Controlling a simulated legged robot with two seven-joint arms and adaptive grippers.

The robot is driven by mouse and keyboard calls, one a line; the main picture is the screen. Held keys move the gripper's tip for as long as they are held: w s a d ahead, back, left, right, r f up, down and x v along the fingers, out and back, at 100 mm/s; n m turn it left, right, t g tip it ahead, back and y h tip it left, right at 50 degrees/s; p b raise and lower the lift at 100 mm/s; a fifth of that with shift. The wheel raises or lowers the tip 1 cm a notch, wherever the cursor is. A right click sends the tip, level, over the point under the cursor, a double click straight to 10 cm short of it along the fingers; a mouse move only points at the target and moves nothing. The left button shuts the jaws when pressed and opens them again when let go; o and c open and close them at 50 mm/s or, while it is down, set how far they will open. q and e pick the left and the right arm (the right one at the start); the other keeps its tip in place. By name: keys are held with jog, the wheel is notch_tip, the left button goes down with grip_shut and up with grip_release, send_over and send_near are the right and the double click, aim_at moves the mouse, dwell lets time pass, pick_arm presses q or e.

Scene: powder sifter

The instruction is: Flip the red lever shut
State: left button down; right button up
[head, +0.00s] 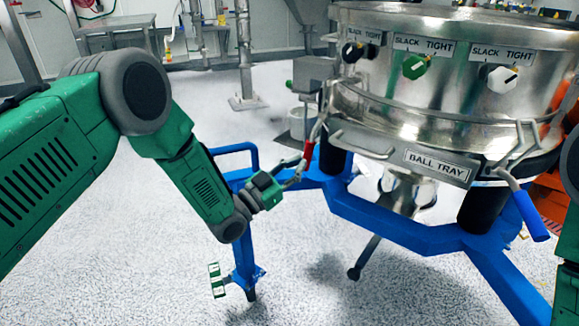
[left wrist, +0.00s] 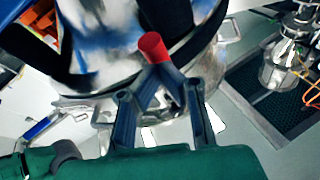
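The red lever (head: 308,150) is a short red handle on a metal latch at the left side of the steel sifter (head: 440,70). It slants, with its grip end low and its linkage rising to the rim. My left gripper (head: 300,168) is at its lower part, coming from the left. In the left wrist view the fingers (left wrist: 160,76) converge on the red lever (left wrist: 152,46), whose round end sticks out past the fingertips; they look closed on it. The contact itself is partly hidden. My right gripper is not in view.
A blue frame (head: 385,225) carries the sifter and runs below the lever. A ball tray (head: 437,165) is at the sifter's front, and a blue-handled latch (head: 530,215) hangs at its right. The speckled floor (head: 120,270) is open at the left.

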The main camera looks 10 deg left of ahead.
pick_arm(q)
jog(key=shift+w+d+f, duration=0.4)
jog(key=shift+d, duration=0.25)
jog(key=shift+b, duration=0.3)
jog(key=shift+f, duration=0.1)
